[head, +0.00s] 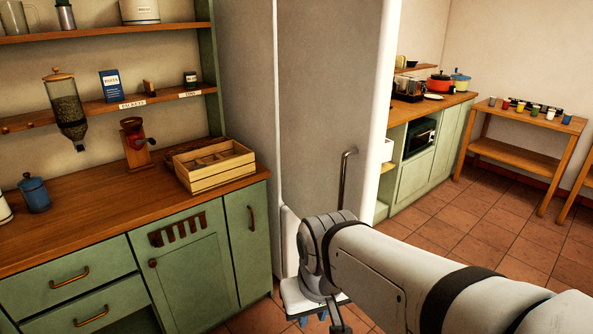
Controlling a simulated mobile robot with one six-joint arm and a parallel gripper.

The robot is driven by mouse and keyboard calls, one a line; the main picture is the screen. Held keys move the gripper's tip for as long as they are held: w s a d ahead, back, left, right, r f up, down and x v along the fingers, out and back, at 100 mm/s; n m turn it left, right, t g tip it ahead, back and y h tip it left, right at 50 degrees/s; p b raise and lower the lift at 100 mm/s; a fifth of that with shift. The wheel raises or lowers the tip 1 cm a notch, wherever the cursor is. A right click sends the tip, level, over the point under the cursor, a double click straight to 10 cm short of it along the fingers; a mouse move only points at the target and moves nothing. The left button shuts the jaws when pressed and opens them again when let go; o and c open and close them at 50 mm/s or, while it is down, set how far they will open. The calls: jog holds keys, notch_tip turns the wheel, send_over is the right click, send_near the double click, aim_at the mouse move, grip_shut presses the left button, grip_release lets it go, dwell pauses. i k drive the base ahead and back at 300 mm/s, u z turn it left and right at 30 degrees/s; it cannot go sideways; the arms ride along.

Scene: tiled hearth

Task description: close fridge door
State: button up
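The fridge (245,90) is a tall grey body behind the end of the green counter. Its grey door (325,100) shows its outer face, with a pale edge down its right side. It looks swung out from the body, but I cannot tell how far. A dark vertical bar handle (343,182) is on the door's lower right part. My arm comes in from the lower right, in front of the door's lower part. My gripper (318,316) is low, below the handle and apart from it. My wrist hides much of it, so its fingers are unclear.
The green counter (100,212) on the left holds a wooden crate (213,165), a grinder (134,142) and a blue canister (34,192). Tiled floor (480,215) lies open on the right, before green cabinets (415,175) and a wooden table (515,150).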

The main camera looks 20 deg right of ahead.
aim_at(336, 58)
jog(key=u, duration=0.05)
jog(key=i, duration=1)
jog(key=z, duration=0.05)
